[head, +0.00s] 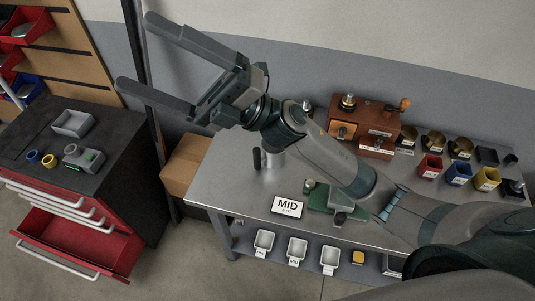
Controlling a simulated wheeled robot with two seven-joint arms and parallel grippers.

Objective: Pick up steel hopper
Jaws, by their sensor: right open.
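My right gripper (135,50) is raised at the upper left, its two long grey fingers spread wide apart with nothing between them. It is well above and to the left of the steel table (235,187). A small steel vessel with a dark upright handle (257,158) stands on the table's left part, partly hidden behind my right arm. It may be the steel hopper, but I cannot tell for sure. My left gripper does not show.
A wooden box with drawers (372,115), brass cups (435,139) and red, blue and yellow cups (458,173) stand on the table at right. A dark-topped red cabinet (50,200) has an open drawer.

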